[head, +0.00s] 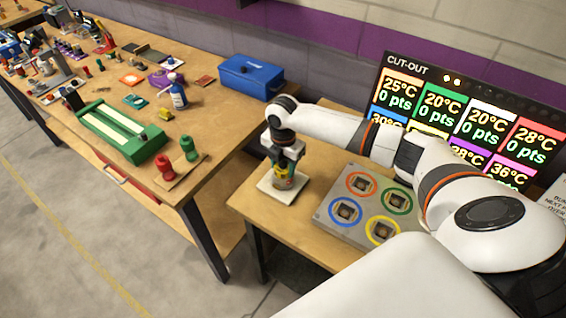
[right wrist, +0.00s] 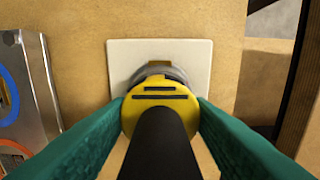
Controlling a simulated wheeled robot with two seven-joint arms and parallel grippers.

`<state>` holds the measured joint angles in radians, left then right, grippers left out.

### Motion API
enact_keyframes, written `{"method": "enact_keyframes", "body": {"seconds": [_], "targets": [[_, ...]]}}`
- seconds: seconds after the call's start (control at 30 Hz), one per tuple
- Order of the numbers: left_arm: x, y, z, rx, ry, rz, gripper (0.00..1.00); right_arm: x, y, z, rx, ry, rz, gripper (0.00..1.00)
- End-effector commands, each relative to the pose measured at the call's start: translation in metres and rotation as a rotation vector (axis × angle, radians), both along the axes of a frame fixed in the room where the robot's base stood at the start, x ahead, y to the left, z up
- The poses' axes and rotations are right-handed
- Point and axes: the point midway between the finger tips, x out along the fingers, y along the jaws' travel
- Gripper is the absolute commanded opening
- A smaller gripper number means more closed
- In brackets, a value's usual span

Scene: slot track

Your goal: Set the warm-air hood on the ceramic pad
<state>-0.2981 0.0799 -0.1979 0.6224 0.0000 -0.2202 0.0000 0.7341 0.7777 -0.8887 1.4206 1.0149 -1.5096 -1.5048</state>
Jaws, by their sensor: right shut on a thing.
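The warm-air hood (right wrist: 158,97), with a yellow collar, a dark handle and a grey lower part, is between the green fingers of my right gripper (right wrist: 160,130). My right gripper (head: 287,168) is shut on it and points down. In the head view the hood (head: 283,180) is partly hidden by the gripper. It stands upright over the white ceramic pad (right wrist: 196,57), near the pad's middle; the pad also shows in the head view (head: 268,187). I cannot tell for sure whether the hood's base touches the pad. My left gripper is not in view.
A grey plate (head: 330,217) with several coloured rings lies beside the pad on the small table. A lit score display (head: 470,115) stands behind. A long bench (head: 195,165) at left holds a blue toolbox (head: 250,77), a green track piece (head: 120,130) and red posts.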

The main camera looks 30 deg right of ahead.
Motion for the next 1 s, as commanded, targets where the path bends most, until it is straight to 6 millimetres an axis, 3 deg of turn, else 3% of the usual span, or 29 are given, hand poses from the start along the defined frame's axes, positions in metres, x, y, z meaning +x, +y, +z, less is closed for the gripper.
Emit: {"method": "enact_keyframes", "body": {"seconds": [0.7, 0.73, 0.87, 1.0], "targets": [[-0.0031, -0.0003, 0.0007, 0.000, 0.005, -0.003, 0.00, 0.0007, 0.0003, -0.0026, 0.001, -0.003, 0.001, 0.08], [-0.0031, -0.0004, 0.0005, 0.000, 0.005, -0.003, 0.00, 0.0007, 0.0003, -0.0024, 0.001, -0.003, 0.001, 0.51], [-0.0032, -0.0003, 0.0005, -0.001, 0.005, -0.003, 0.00, 0.0006, 0.0002, -0.0027, 0.001, -0.002, 0.001, 0.72], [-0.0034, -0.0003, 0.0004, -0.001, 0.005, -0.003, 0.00, 0.0003, 0.0001, -0.0030, 0.000, -0.001, 0.000, 0.72]]}}
